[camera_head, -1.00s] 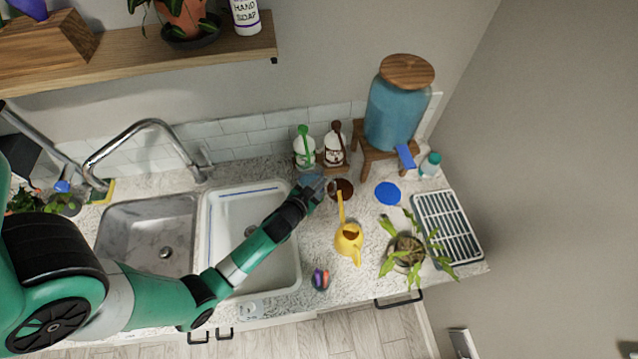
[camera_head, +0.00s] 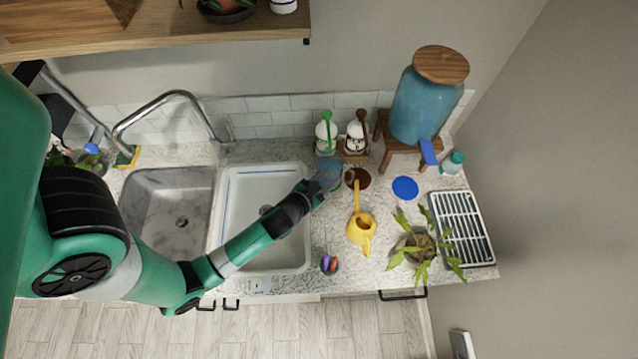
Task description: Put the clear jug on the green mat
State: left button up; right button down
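My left gripper (camera_head: 322,189) is over the counter at the right edge of the white basin. At its tips is a small see-through, bluish shape (camera_head: 328,170), which looks like the clear jug. It stands just in front of the jar with the green spoon. The gripper covers part of it, and I cannot tell whether the fingers are closed on it. A green mat does not show clearly; a greenish tint at the see-through shape may be part of it. My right gripper is not in view.
A brown disc (camera_head: 357,179) and a blue disc (camera_head: 405,188) lie to the right. A yellow watering can (camera_head: 361,231), a potted plant (camera_head: 420,243) and a white rack (camera_head: 462,228) stand nearby.

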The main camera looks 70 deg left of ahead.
pick_arm(q)
jog(key=v, duration=0.6)
jog(key=shift+s+d+r, duration=0.1)
jog(key=shift+s+d, duration=0.05)
